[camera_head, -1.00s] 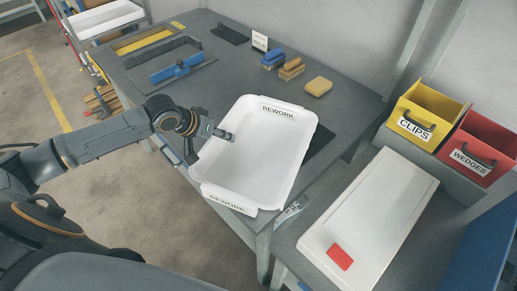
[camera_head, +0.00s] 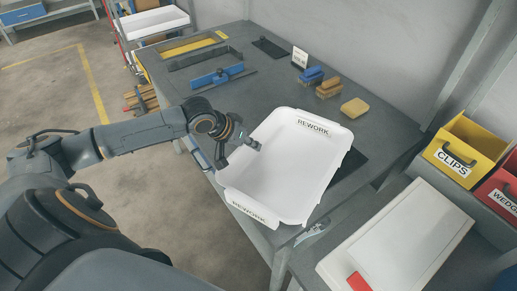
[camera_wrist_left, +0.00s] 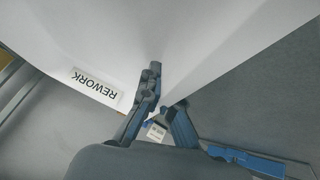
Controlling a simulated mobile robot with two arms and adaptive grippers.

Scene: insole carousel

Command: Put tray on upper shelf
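The white tray (camera_head: 288,165) with REWORK labels lies at the right front of the grey table, its near end reaching over the front edge. My left gripper (camera_head: 238,150) is at the tray's left long wall, one finger inside and the other outside. In the left wrist view, the gripper (camera_wrist_left: 168,108) has the white wall (camera_wrist_left: 215,55) between its fingers and looks shut on it. The outer finger is partly hidden in the head view. I do not see my right gripper. Which shelf is the upper one is unclear.
A rack (camera_head: 118,27) at the back left holds another white tray (camera_head: 152,22). Blue and yellow blocks (camera_head: 308,80) and a yellow sponge (camera_head: 354,107) lie behind the tray. A white board (camera_head: 400,245), CLIPS bin (camera_head: 464,150) and WEDGES bin (camera_head: 502,195) stand right.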

